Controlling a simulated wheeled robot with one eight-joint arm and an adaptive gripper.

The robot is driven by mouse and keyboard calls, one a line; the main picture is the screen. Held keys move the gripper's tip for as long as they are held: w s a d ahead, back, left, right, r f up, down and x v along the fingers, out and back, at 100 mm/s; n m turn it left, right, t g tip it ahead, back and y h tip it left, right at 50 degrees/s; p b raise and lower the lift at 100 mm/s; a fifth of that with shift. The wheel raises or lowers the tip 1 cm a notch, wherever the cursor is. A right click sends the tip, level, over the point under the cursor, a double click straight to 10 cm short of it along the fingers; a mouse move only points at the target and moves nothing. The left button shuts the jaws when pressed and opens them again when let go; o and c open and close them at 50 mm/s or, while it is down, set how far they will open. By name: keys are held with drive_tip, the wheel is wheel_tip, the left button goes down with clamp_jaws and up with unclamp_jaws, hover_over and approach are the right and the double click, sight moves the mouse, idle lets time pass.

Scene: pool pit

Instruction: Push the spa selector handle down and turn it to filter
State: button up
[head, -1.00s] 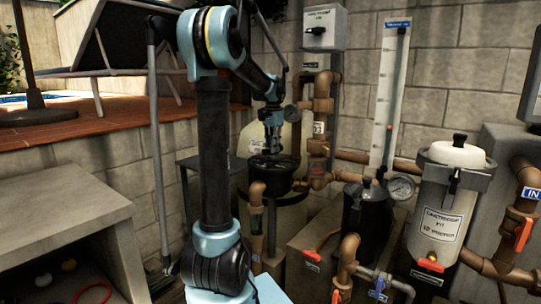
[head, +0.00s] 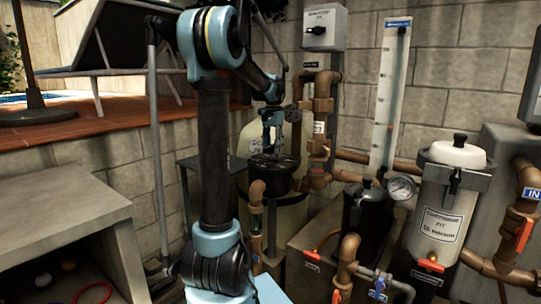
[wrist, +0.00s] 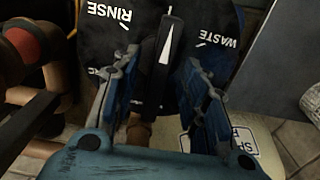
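The spa selector valve is a round black head (head: 287,182) on a pale tank (head: 290,214). In the wrist view its black top (wrist: 112,28) carries the labels RINSE and WASTE. The selector handle (wrist: 166,45) is a black bar with a white pointer mark, lying between those two labels. My gripper (head: 272,143) hangs above the valve, pointing down. In the wrist view my gripper (wrist: 160,65) is open, with one blue finger on each side of the handle. I cannot tell whether a finger touches it. The FILTER label is not in view.
Brown pipes (head: 322,120) rise close to the right of the valve. A grey switch box (head: 323,27) is on the block wall. A black pump pot (head: 366,215) and a white cartridge filter (head: 443,215) stand to the right. A stone shelf (head: 60,210) is at left.

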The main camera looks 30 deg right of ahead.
drive_tip(key=shift+r, duration=3.55)
